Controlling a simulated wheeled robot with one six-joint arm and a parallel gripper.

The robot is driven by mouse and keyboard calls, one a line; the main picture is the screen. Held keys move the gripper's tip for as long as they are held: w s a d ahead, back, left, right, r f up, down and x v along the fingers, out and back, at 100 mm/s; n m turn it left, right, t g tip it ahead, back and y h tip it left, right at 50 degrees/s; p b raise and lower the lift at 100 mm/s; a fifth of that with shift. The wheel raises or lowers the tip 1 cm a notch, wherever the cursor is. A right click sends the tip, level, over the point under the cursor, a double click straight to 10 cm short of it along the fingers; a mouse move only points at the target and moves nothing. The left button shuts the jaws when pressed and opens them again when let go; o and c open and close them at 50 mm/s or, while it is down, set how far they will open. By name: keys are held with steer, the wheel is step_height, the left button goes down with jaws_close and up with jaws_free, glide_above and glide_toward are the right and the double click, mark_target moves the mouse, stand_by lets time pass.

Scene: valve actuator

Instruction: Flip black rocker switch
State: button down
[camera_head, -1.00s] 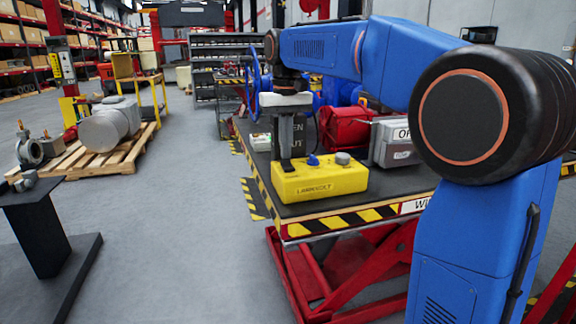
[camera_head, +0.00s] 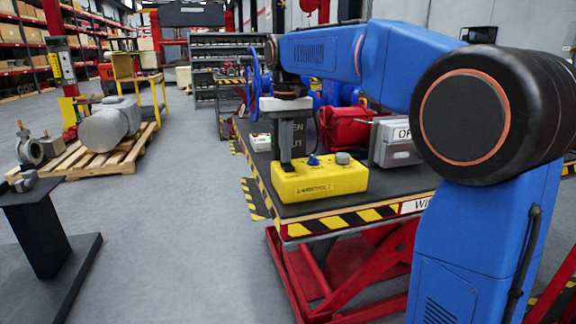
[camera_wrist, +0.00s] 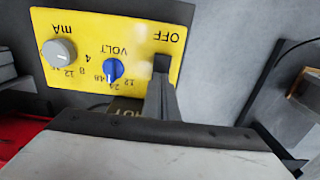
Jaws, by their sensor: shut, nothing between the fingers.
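The yellow box (camera_head: 335,181) sits near the front corner of the lift table. It also shows in the wrist view (camera_wrist: 85,25), with a grey mA knob (camera_wrist: 60,53), a blue VOLT knob (camera_wrist: 112,70) and an OFF label. My gripper (camera_head: 287,168) points down at the left end of the box, its fingers together and empty. In the wrist view the dark tips of my gripper (camera_wrist: 161,64) are right by the OFF label, over the place of the switch. The black rocker switch is hidden or merges with the dark fingertips; its position and any contact cannot be told.
A grey box (camera_head: 396,142) and a red case (camera_head: 346,128) stand on the table behind the yellow box. A blue handwheel (camera_head: 254,82) is behind my gripper. The table's front edge has yellow-black stripes (camera_head: 345,218). Open floor lies to the left.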

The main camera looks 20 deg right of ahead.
steer(key=shift+f, duration=0.1)
step_height(320, 180, up, 7)
stand_by(1.1)
steer(key=shift+t, duration=0.5)
steer(key=s+f, duration=0.1)
steer(key=s, duration=0.1)
steer(key=s+d+f, duration=0.1)
steer(key=s, duration=0.2)
steer(key=s+d+f, duration=0.1)
steer(key=s, duration=0.1)
steer(key=shift+s+d+f, duration=0.1)
steer(key=shift+s+d, duration=0.15)
steer(key=shift+s, duration=0.15)
steer(key=s+d+f+t, duration=0.2)
steer(key=s+f, duration=1)
steer(key=s+d+f+t, duration=0.1)
steer(key=s+d+f, duration=0.1)
steer(key=s+f, duration=1)
steer(key=shift+s+d+f+t, duration=0.2)
steer(key=shift+s+d+t, duration=0.1)
steer(key=shift+s+t, duration=0.15)
